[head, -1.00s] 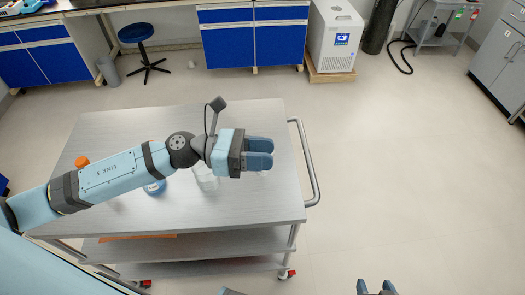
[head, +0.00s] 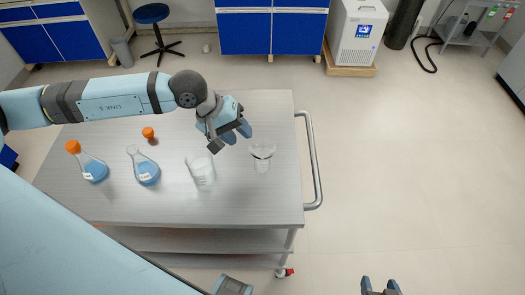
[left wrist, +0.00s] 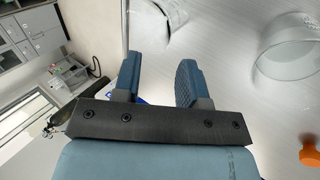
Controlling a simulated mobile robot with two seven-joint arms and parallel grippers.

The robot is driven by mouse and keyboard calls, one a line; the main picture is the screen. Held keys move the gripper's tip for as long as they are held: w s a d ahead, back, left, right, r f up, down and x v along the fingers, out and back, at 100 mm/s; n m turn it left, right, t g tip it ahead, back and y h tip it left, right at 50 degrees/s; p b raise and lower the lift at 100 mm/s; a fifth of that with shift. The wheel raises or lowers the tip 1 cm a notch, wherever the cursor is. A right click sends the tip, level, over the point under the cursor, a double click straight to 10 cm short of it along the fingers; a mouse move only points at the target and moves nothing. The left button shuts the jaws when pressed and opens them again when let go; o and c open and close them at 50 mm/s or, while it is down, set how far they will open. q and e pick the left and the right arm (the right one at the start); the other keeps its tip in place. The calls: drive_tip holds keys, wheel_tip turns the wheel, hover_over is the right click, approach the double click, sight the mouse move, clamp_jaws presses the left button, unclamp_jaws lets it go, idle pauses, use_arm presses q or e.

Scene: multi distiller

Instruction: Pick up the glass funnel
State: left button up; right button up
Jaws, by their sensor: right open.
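The clear glass funnel (head: 262,152) stands near the right side of the metal cart top, its wide mouth up. My left gripper (head: 241,132) is just left of and behind the funnel, apart from it, tilted down. In the left wrist view, its two fingers (left wrist: 159,80) are spread with nothing held. Clear glass, apparently the funnel (left wrist: 150,18), shows beyond the fingertips at the top edge, partly cut off. My right gripper (head: 380,287) is at the bottom edge of the head view, fingers apart and empty, away from the cart.
A clear glass beaker (head: 202,172) stands left of the funnel and also shows in the left wrist view (left wrist: 290,50). A handrail (head: 312,165) runs along the cart's right edge.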

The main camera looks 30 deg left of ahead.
sight(258, 154)
use_arm(q)
drive_tip(key=x, duration=0.3)
drive_tip(key=p+x, duration=0.1)
drive_tip(key=x, duration=0.2)
drive_tip(key=shift+s+a+f, duration=0.15)
drive_tip(key=shift+a+f, duration=0.05)
drive_tip(key=shift+f, duration=0.1)
clamp_jaws()
